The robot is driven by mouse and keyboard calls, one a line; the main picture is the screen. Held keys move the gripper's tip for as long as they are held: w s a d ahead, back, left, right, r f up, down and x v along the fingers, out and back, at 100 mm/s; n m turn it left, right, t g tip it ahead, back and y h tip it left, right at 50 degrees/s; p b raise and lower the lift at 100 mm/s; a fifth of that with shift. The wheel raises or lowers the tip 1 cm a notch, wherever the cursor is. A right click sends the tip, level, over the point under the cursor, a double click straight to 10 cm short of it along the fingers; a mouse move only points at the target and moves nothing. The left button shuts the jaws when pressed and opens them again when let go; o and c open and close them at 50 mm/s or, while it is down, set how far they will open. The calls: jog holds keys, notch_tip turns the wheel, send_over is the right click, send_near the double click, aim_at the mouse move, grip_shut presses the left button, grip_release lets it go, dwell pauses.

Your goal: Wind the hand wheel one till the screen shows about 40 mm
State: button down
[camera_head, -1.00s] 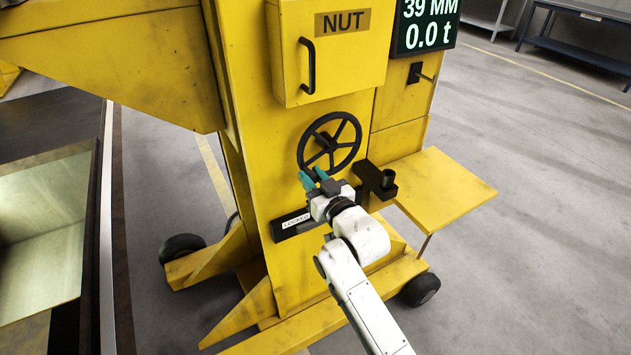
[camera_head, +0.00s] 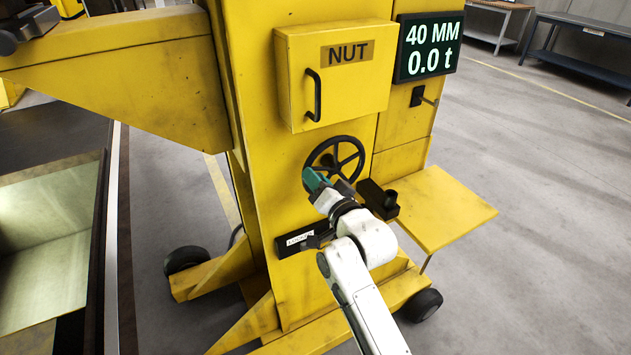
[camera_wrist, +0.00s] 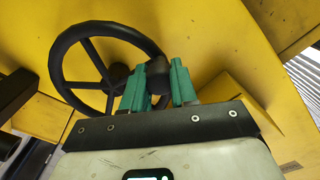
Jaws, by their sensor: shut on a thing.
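The black spoked hand wheel (camera_head: 361,152) is on the yellow column's front; in the wrist view the wheel (camera_wrist: 62,72) fills the upper left. My gripper (camera_head: 316,180) is at the wheel's lower left. In the wrist view, the green fingers of my gripper (camera_wrist: 158,86) are shut on a dark part at the wheel's rim, apparently its handle (camera_wrist: 157,70); the fingers partly hide it. The screen (camera_head: 431,48) at the upper right reads 40 MM and 0.0 t.
The yellow NUT box (camera_head: 352,95) with a black handle is above the wheel. A labelled black bar (camera_head: 290,242) is below, its label too small to read. A dark bracket (camera_head: 378,200) and yellow shelf (camera_head: 445,208) are to the right. Floor beyond is open.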

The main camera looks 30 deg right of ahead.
jog(key=shift+d+r, duration=0.15)
jog(key=shift+r, duration=0.15)
jog(key=c, duration=0.9)
grip_release()
jog(key=shift+f, duration=0.1)
jog(key=shift+s+b, duration=0.9)
jog(key=shift+s, duration=4.5)
